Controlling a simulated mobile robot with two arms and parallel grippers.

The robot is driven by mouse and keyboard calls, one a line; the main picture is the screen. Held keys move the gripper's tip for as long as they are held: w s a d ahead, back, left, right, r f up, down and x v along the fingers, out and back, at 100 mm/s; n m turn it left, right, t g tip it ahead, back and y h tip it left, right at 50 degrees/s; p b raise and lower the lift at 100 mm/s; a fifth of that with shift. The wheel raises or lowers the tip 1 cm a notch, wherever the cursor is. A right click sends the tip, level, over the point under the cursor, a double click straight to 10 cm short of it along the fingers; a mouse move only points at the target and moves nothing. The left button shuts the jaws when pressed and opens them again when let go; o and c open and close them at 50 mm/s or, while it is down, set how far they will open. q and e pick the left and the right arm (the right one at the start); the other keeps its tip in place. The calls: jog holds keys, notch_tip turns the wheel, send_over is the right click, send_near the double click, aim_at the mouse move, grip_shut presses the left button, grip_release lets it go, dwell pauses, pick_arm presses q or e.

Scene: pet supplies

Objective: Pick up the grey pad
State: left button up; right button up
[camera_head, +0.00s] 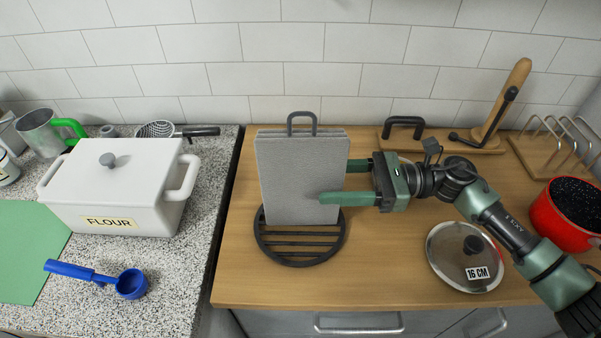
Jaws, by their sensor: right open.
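My right gripper (334,182) comes in from the right at the pad's right edge. It is open, with one green finger in front of the pad's face and the other reaching behind the edge, its tip hidden. I cannot tell whether either finger touches the pad. My left gripper is not in view.
A round black slatted trivet (300,258) lies at the pad's foot. A glass lid (447,268) and red pot (561,225) are at right, wooden racks (470,143) behind. A white flour box (120,178) and blue scoop (131,284) are on the speckled counter at left.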

aim_at(302, 181)
jog(key=a+p, duration=0.3)
jog(key=a, duration=0.2)
jog(key=shift+w+a+r, duration=0.1)
jog(key=shift+a+r, duration=0.05)
jog(key=shift+a, duration=0.3)
grip_shut()
